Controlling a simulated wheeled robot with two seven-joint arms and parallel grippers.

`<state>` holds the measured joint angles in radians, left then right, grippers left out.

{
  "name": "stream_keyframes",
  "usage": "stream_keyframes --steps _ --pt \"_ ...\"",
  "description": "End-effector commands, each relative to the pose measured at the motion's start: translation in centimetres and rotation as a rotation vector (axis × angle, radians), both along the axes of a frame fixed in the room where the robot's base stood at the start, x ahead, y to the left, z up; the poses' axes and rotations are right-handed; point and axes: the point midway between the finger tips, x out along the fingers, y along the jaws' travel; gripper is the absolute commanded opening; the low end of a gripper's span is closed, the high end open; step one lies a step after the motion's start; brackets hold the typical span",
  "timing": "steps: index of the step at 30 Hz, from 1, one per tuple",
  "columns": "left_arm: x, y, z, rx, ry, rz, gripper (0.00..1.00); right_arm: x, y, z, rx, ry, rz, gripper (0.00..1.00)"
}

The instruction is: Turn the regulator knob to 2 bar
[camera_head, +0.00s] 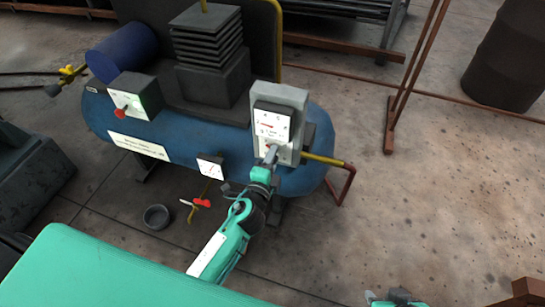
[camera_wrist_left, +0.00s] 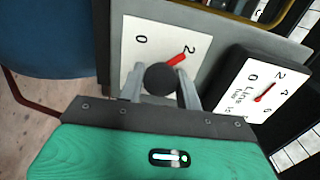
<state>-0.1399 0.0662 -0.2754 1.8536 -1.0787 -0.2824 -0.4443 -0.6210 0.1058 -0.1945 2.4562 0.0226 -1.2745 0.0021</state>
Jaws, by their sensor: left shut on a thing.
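The regulator knob (camera_wrist_left: 160,78) is dark and round, on a white dial plate (camera_wrist_left: 137,64) marked 0 and 2. Its red pointer (camera_wrist_left: 176,57) points close to the 2. My left gripper (camera_wrist_left: 160,88) is shut on the knob, one finger on each side. In the head view my left gripper (camera_head: 270,155) reaches the lower part of the grey panel (camera_head: 292,98) and hides most of the knob. The line gauge (camera_wrist_left: 262,95) beside the dial has its red needle between the 2 and the 4.
The panel stands at the right end of a blue tank (camera_head: 190,140). A red-knobbed switch box (camera_head: 136,97) and a small gauge (camera_head: 210,167) are further left. A yellow pipe (camera_head: 325,160) leaves right of the panel. A dark bowl (camera_head: 157,217) lies on the floor.

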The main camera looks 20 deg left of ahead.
Motion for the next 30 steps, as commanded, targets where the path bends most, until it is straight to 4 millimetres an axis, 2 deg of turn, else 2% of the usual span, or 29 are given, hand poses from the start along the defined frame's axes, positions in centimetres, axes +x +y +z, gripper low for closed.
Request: stream_keyframes --steps 18,19,21,30 --pt "-0.04 -0.07 -0.13 0.039 0.001 -0.002 0.12 -0.19 -0.26 0.04 -0.007 0.016 -0.003 0.36" --pt "-0.04 -0.07 -0.13 0.039 0.001 -0.002 0.40 -0.19 -0.26 0.04 -0.007 0.016 -0.003 0.36" --pt "-0.03 -0.06 -0.11 0.039 0.000 -0.001 0.54 -0.18 -0.26 0.04 -0.007 0.016 -0.003 0.36" --pt "-0.09 -0.03 -0.07 0.039 0.000 -0.001 0.54 -0.17 -0.25 0.06 -0.006 0.014 -0.004 0.36"
